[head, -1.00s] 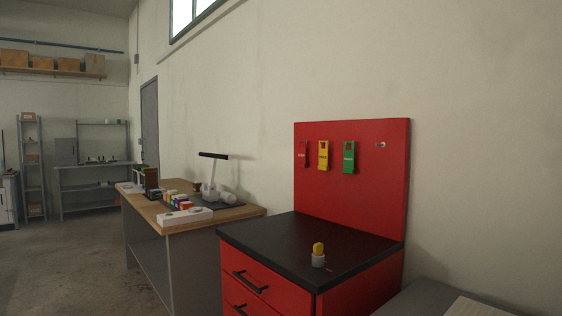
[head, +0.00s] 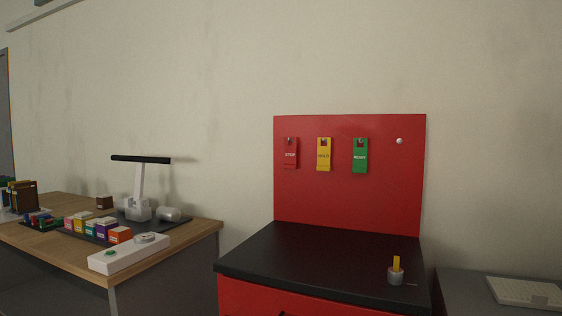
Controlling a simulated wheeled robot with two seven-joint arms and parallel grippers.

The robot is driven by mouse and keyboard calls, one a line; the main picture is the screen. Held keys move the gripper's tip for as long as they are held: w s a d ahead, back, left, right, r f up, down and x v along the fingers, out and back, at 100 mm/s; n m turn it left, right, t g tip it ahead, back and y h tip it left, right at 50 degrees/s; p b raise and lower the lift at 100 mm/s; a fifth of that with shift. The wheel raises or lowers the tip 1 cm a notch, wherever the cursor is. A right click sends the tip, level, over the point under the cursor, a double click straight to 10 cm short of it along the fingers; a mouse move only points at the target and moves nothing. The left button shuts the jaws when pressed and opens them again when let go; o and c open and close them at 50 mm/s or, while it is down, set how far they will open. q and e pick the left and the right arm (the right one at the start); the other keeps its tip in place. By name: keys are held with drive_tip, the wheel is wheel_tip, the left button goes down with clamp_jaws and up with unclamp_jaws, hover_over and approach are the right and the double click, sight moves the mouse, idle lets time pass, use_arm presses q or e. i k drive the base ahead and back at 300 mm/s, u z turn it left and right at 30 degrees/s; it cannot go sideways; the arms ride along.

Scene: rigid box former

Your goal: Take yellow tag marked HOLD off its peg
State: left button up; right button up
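The yellow tag (head: 324,156) marked HOLD hangs on its peg on the red back panel (head: 350,200) in the head view. It hangs between the red STOP tag (head: 290,155) on its left and the green tag (head: 360,157) on its right. Each tag hangs upright by a hole near its top. A bare peg (head: 399,141) sticks out at the far right of the panel. Neither of my grippers shows in the head view.
The red cabinet has a black top (head: 320,250) with a small grey holder (head: 395,276) and yellow piece on it. A wooden bench (head: 190,232) with blocks, a white box (head: 130,252) and a press stands left. A grey surface (head: 460,290) is at right.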

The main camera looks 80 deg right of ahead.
sight(324, 153)
drive_tip(key=z, duration=0.95)
drive_tip(key=i, duration=1.1)
drive_tip(key=z, duration=1.25)
